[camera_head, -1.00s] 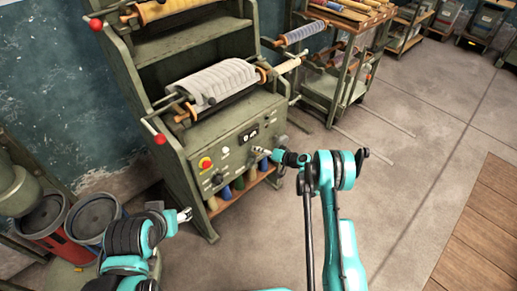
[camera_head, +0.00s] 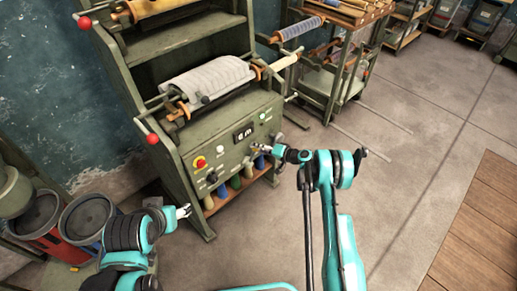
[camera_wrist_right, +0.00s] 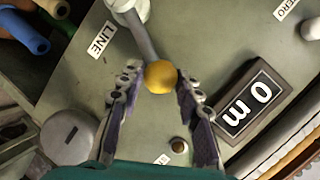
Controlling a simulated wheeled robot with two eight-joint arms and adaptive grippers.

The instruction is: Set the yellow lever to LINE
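The yellow lever's round knob (camera_wrist_right: 160,76) shows in the right wrist view. Its grey shaft (camera_wrist_right: 143,38) runs up to a pale pivot at the top edge. The white LINE label (camera_wrist_right: 100,40) lies left of the shaft, apart from the knob. My right gripper (camera_wrist_right: 159,84) is open, with one finger on each side of the knob; I cannot tell whether either touches it. In the head view my right gripper (camera_head: 259,149) is at the front panel, and the lever is too small to make out. My left gripper (camera_head: 184,211) is left of the panel; its fingers are too small to read.
The green machine's panel (camera_head: 225,155) carries a red button (camera_head: 200,162) and a display (camera_wrist_right: 252,98) reading 0 m. A round grey knob (camera_wrist_right: 68,137) is at lower left in the wrist view. Two bins (camera_head: 88,217) stand at left.

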